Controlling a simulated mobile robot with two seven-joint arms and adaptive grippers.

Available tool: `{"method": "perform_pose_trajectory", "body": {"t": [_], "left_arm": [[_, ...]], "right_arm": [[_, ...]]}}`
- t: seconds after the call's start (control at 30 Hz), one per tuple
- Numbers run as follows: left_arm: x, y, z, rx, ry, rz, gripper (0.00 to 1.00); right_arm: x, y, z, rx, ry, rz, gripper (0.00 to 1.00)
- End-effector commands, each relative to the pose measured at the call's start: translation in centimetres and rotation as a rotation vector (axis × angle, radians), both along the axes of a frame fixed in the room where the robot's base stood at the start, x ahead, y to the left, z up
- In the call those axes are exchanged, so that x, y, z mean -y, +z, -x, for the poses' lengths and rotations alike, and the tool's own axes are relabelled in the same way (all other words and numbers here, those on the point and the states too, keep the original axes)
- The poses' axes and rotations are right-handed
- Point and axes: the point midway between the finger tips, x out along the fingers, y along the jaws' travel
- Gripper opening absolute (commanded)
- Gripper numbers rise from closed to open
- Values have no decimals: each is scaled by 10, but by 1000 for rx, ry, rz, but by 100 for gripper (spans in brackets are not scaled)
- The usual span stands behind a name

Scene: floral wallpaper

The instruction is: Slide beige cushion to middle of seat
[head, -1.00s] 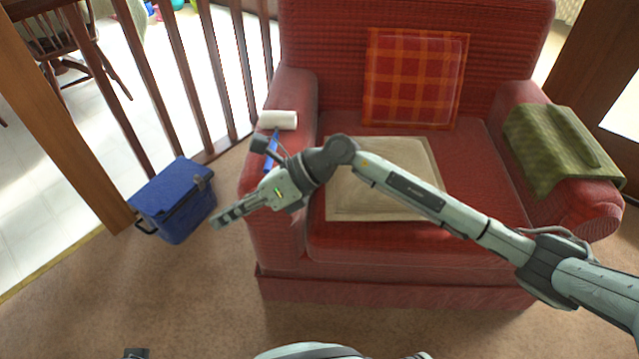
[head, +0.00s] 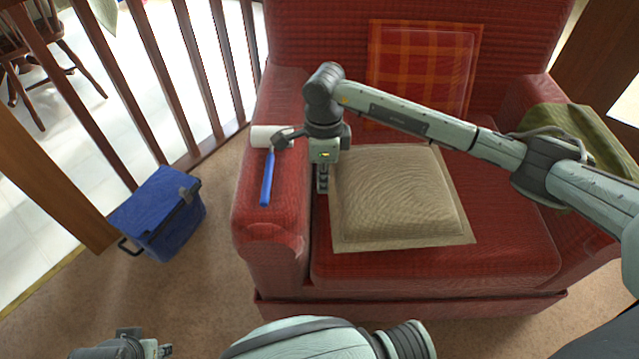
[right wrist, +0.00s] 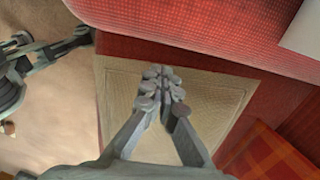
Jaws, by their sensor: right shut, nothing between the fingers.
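The beige cushion (head: 400,195) lies flat on the red seat (head: 510,235), left of its middle, with bare seat to its right. My right gripper (head: 322,188) is shut and empty. It points down at the cushion's left edge, beside the inner side of the left armrest; I cannot tell whether it touches the cushion. In the right wrist view, the shut fingers (right wrist: 161,88) overlap the beige cushion (right wrist: 225,95). My left gripper (head: 150,348) shows partly at the bottom left, away from the armchair; its finger opening is unclear.
A lint roller with a white roll (head: 268,136) and blue handle lies on the left armrest (head: 262,205). An orange plaid cushion (head: 425,65) leans on the backrest. A green cloth (head: 555,120) covers the right armrest. A blue cooler (head: 160,212) stands on the floor at left.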

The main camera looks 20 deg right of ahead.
Motion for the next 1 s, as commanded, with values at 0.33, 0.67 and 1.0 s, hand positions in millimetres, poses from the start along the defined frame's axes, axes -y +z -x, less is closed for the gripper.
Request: {"method": "perform_pose_trajectory", "body": {"t": [0.33, 0.67, 1.0], "left_arm": [[1, -9, 12, -26, -1, 2, 40], [1, -7, 6, -16, 0, 3, 40], [0, -5, 5, -12, 3, 3, 40]], "right_arm": [[-1, -63, 1, -4, -1, -1, 0], [0, -90, 0, 0, 0, -1, 0], [2, -90, 0, 0, -1, 0, 0]]}}
